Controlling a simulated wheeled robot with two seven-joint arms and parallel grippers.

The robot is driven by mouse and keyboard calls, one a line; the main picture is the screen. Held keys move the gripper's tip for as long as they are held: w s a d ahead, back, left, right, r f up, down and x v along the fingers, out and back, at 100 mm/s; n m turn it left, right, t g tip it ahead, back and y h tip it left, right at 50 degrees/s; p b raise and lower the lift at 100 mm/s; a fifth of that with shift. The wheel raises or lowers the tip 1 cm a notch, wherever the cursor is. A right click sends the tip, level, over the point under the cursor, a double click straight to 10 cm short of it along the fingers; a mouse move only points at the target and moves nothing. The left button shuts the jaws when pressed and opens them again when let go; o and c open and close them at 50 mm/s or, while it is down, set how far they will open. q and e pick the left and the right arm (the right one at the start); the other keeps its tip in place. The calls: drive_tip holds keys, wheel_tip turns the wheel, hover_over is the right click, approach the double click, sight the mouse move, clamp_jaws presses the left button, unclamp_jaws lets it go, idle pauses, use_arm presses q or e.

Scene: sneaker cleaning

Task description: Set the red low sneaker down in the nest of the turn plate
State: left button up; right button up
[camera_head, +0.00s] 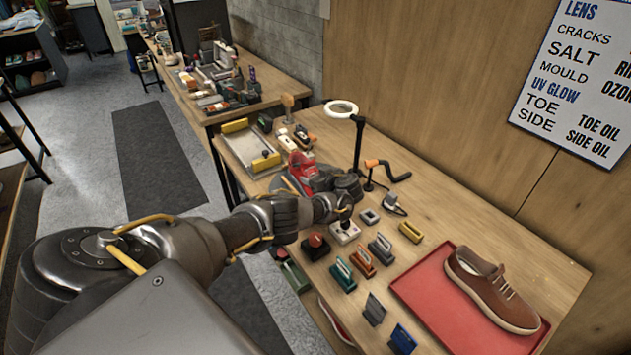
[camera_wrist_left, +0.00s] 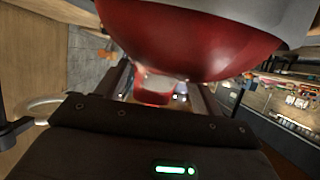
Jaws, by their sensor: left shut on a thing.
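The red low sneaker (camera_head: 302,165) is in my left gripper (camera_head: 306,180), over the far part of the workbench. In the left wrist view the sneaker (camera_wrist_left: 190,40) fills the top middle as a large red curved surface with a grey edge, between the fingers of my left gripper (camera_wrist_left: 165,90). The gripper is shut on it. My forearm and wrist hide much of the bench below the sneaker. I cannot clearly make out the turn plate or its nest, nor whether the sneaker touches anything beneath it. My right gripper is not in view.
A brown sneaker (camera_head: 492,292) lies on a red tray (camera_head: 420,285). Several small coloured holders and a red-topped button (camera_head: 315,243) crowd the bench's front.

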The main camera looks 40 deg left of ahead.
use_arm(q)
drive_tip(key=shift+d+r, duration=0.15)
drive_tip(key=o, duration=1.2)
drive_tip(key=shift+f, duration=0.2)
drive_tip(key=shift+r, duration=0.3)
drive_tip(key=p+v, duration=0.3)
drive_tip(key=v, duration=0.9)
drive_tip(key=shift+f, duration=0.2)
